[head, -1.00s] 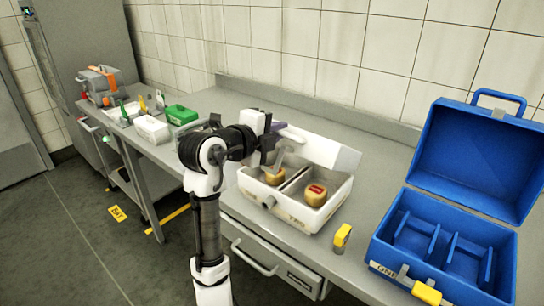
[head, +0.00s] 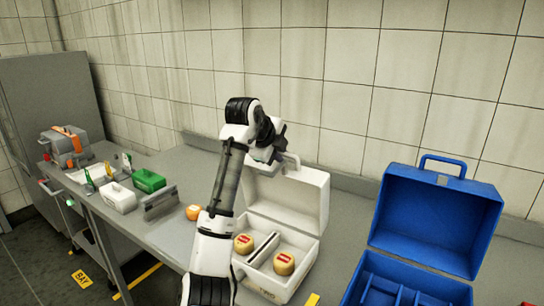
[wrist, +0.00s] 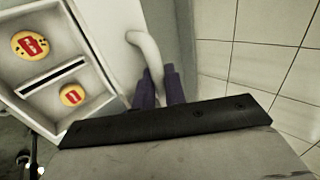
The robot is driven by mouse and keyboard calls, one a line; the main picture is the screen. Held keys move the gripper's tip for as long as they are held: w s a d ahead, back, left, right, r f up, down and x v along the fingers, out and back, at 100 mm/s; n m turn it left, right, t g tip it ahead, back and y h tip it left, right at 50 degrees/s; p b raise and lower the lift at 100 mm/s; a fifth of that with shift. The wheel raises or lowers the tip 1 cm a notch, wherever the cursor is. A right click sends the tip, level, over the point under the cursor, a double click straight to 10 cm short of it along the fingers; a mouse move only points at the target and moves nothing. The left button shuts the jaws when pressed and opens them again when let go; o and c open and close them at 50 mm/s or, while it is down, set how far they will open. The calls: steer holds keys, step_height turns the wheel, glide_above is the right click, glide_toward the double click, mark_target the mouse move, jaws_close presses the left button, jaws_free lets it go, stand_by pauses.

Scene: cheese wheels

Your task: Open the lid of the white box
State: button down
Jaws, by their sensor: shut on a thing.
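The white box (head: 306,262) stands on the bench with its lid (head: 297,200) raised roughly upright at the back. A divider splits the box, with one yellow-orange cheese wheel (head: 243,244) on the left and another (head: 284,263) on the right. Both wheels also show in the wrist view (wrist: 31,45). My gripper (wrist: 160,78) has purple fingers shut on the lid's white handle (wrist: 144,48). In the head view my arm partly hides the fingers and the left side of the box.
An open blue case (head: 432,225) stands to the right. A round orange thing (head: 193,212), a grey holder (head: 160,204), a green box (head: 148,180) and a small white box (head: 118,199) lie to the left. The tiled wall (head: 345,110) is close behind the lid.

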steer(key=shift+w+d+g+y, duration=0.3)
steer(key=shift+w+d+g, duration=0.1)
steer(key=shift+w+d, duration=0.4)
steer(key=shift+w+a, duration=0.1)
steer(key=c, duration=1.5)
jaws_free()
steer(key=shift+f, duration=0.1)
steer(key=b+v, duration=0.3)
steer(key=v, duration=1.1)
steer(key=shift+b, duration=0.4)
steer(key=shift+w, duration=0.1)
